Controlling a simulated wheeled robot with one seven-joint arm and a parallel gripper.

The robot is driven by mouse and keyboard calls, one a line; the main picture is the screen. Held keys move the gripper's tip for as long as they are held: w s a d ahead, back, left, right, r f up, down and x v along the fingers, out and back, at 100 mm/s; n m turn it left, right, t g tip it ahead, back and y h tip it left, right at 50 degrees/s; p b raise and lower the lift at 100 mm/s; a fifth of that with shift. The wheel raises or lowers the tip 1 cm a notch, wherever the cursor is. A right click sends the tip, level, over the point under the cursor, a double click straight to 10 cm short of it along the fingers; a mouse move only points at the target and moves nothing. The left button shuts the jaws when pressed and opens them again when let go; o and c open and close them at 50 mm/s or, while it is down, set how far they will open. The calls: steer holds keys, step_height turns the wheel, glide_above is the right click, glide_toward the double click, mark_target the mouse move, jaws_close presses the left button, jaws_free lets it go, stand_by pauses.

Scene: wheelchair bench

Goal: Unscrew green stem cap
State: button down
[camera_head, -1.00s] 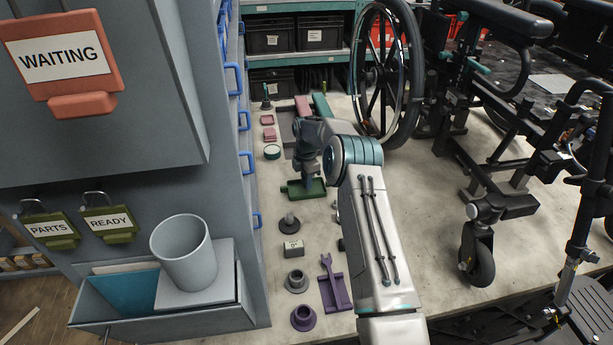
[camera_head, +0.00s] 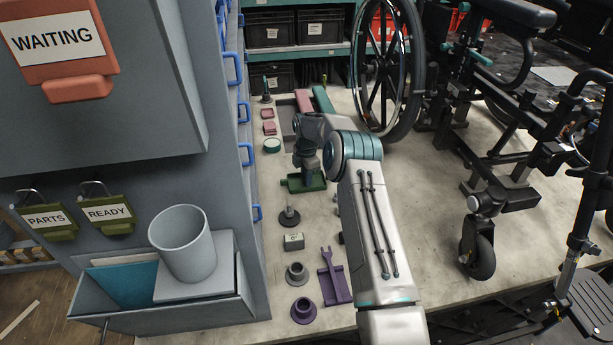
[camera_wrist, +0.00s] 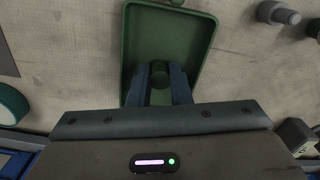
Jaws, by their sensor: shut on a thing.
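A green tray (camera_head: 318,184) lies on the bench below my gripper (camera_head: 308,174); it also fills the upper middle of the wrist view (camera_wrist: 197,45). In the wrist view, the two blue fingers of my gripper (camera_wrist: 159,80) reach over the tray and are closed on a small dark green round piece (camera_wrist: 159,69), which looks like the green stem cap. The cap's lower part and any stem beneath it are hidden by the fingers. In the head view, my wrist hides the cap.
A dark stemmed piece (camera_head: 289,217), a pale block (camera_head: 293,242), a grey flanged piece (camera_head: 297,273) and a purple tray (camera_head: 335,288) stand nearer. A wheelchair (camera_head: 500,150) occupies the right side.

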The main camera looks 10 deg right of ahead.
steer(key=shift+f, duration=0.25)
steer(key=c, duration=1.3)
jaws_free()
steer(key=shift+o, duration=0.2)
steer(key=shift+r, duration=0.1)
step_height(320, 180, up, 14)
steer(key=f+b, duration=0.1)
steer(key=b, duration=0.1)
steer(key=s+a+r+m+t, duration=0.1)
steer(key=s+a+r+m, duration=0.1)
steer(key=s+r+m, duration=1.1)
steer(key=s+d+m+t, duration=0.2)
steer(key=s+m, duration=0.6)
steer(key=s, duration=2.5)
steer(key=shift+s+f, duration=0.15)
steer(key=shift+f, duration=0.25)
